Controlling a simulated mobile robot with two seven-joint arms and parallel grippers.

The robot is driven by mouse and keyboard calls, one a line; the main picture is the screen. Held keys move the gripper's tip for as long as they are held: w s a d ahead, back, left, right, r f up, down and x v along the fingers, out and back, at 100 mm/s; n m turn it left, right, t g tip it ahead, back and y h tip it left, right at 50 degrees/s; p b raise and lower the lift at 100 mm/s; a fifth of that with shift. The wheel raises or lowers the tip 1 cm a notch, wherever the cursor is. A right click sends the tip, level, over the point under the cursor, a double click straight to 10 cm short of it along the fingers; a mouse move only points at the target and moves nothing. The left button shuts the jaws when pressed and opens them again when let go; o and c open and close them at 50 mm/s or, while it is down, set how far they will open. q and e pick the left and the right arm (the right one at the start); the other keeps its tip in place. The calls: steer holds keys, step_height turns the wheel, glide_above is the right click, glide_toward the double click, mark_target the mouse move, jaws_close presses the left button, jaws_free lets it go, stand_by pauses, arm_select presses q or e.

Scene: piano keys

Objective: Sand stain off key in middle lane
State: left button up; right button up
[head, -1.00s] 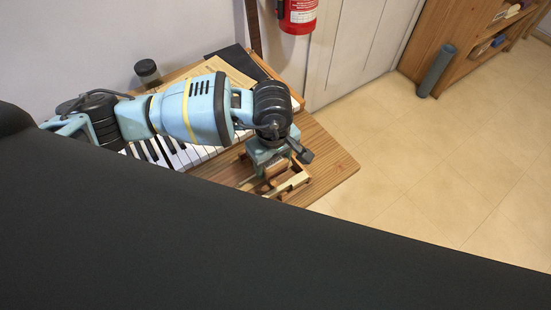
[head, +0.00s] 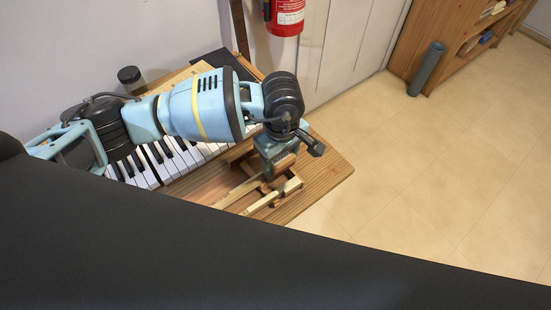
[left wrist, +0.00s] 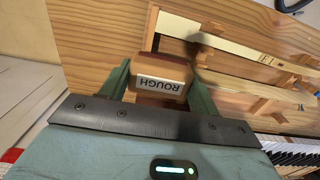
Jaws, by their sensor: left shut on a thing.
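My left gripper (head: 278,172) is over the wooden jig (head: 262,202) at the right end of the table. In the left wrist view the left gripper (left wrist: 160,88) is shut on a brown sanding block (left wrist: 162,78) with a white label reading "ROUGH", upside down. A pale key strip (left wrist: 180,26) lies in the jig beyond the block, and further wooden rails run beside it. I cannot tell whether the block touches a key. No stain can be made out for certain. My right gripper is not in view.
Piano keys (head: 172,160) lie on the table, left of the jig and partly under my arm. A dark jar (head: 130,78) stands at the table's back left. The table's right corner (head: 335,170) is bare. A red extinguisher (head: 285,15) hangs behind.

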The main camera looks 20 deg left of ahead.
arm_select(q)
steer(key=shift+w+d, duration=0.2)
steer(key=shift+w, duration=0.05)
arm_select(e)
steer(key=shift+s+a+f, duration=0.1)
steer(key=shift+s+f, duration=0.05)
arm_select(q)
steer(key=shift+r, duration=0.1)
steer(key=shift+r+p, duration=1.1)
steer(key=shift+r, duration=1.9)
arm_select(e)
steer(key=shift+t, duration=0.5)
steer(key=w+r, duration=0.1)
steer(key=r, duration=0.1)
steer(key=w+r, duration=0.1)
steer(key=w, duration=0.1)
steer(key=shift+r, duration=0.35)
arm_select(q)
steer(key=shift+r+p, duration=0.5)
steer(key=shift+r, duration=1.05)
steer(key=shift+f, duration=0.1)
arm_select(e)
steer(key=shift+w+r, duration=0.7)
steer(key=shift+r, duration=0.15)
